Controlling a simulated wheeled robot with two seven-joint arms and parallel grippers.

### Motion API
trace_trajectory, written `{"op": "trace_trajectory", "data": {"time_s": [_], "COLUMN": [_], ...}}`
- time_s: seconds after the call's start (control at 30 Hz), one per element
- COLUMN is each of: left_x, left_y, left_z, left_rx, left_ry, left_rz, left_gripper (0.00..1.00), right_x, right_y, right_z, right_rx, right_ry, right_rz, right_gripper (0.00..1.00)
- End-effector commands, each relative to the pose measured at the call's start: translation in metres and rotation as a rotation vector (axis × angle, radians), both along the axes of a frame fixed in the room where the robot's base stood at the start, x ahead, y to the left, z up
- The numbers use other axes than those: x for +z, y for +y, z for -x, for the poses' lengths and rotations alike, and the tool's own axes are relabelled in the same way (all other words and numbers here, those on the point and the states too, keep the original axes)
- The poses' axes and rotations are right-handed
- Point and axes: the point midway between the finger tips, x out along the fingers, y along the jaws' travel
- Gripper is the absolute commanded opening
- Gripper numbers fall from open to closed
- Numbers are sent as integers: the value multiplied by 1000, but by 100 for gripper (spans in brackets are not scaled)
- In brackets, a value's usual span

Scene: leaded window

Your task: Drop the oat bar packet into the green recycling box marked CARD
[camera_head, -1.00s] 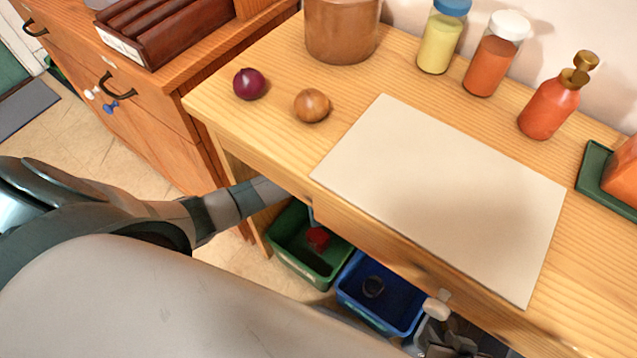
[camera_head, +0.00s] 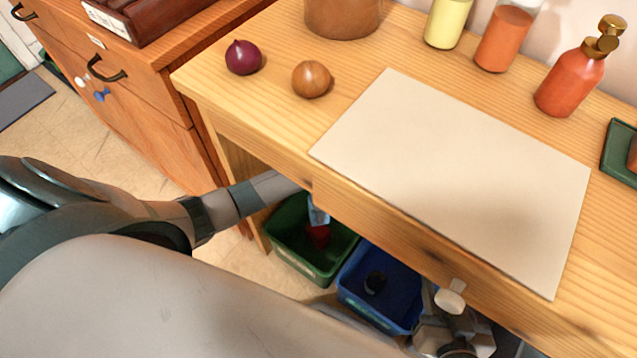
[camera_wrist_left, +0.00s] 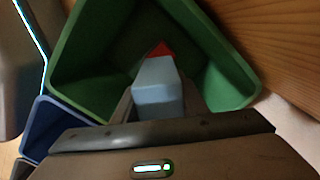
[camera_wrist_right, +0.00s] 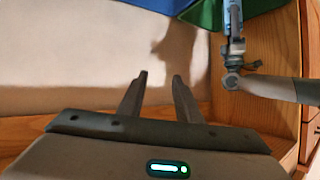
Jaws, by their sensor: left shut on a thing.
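The green box (camera_head: 285,262) stands on the floor under the table's front edge; no CARD marking is legible. My left gripper (camera_wrist_left: 158,95) is over the box's opening, shut on a light-blue packet (camera_wrist_left: 157,85), taken as the oat bar packet. The packet (camera_head: 318,214) also shows in the head view, under the table edge. A red piece (camera_wrist_left: 161,50) shows just beyond the packet; I cannot tell whether it lies in the box. My right gripper (camera_wrist_right: 158,80) is open and empty, away from the box. The table hides the left fingers in the head view.
A blue box (camera_head: 378,290) holding a dark round thing stands right beside the green one. The wooden table (camera_head: 235,115) overhangs both boxes. A pale board (camera_head: 455,180), a red onion (camera_head: 243,57) and a brown onion (camera_head: 311,79) lie on top.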

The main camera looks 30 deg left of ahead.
Motion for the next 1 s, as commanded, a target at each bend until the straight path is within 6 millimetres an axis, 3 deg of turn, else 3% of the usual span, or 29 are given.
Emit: {"op": "trace_trajectory", "data": {"time_s": [0.33,0.77,0.8,0.83,0.87,1.0], "left_x": [-9,-10,-10,-10,-10,-10], "left_y": [0,0,0,0,0,0], "left_z": [0,0,0,0,0,0], "left_rx": [0,0,0,0,0,0], "left_ry": [0,0,0,0,0,0], "left_rz": [0,0,0,0,0,0], "left_gripper": [17,17,48,55,60,60], "right_x": [25,30,30,30,30,31], "right_y": [10,11,11,11,11,11], "right_z": [-10,-12,-12,-12,-12,-12], "right_rx": [0,-1,-1,-1,-1,-1], "right_ry": [-155,-179,-179,-179,-179,-180], "right_rz": [-48,-56,-56,-56,-56,-56], "right_gripper": [31,31,31,31,31,31]}}
